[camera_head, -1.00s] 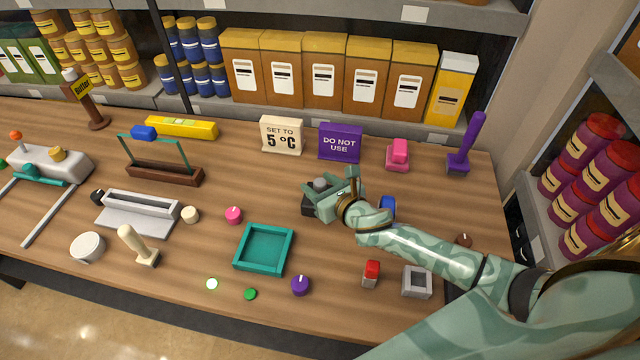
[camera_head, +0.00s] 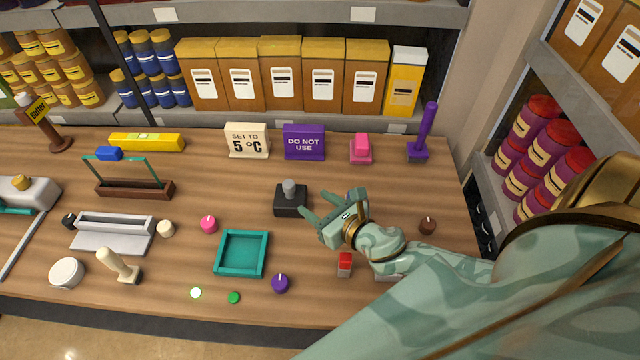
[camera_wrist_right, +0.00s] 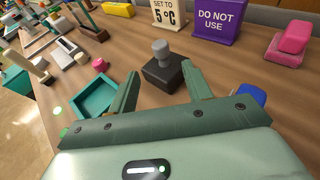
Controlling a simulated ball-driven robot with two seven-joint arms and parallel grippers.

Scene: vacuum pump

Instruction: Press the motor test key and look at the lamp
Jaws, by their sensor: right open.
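A black block with a grey round-topped knob (camera_head: 290,197) stands mid-table; it looks like the key, though no label shows on it. My right gripper (camera_head: 313,204) is open and empty just right of it. In the right wrist view the block (camera_wrist_right: 162,71) stands upright just beyond the spread fingertips (camera_wrist_right: 160,82), apparently untouched. A small round disc (camera_head: 196,293) near the front edge glows whitish green, like a lit lamp; it also shows in the wrist view (camera_wrist_right: 57,110). A green button (camera_head: 234,297) sits beside it. My left gripper is out of view.
A teal tray (camera_head: 241,254), a purple knob (camera_head: 280,283) and a red-topped block (camera_head: 345,264) lie nearer the front. Signs reading "SET TO 5 °C" (camera_head: 247,142) and "DO NOT USE" (camera_head: 304,143) stand behind.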

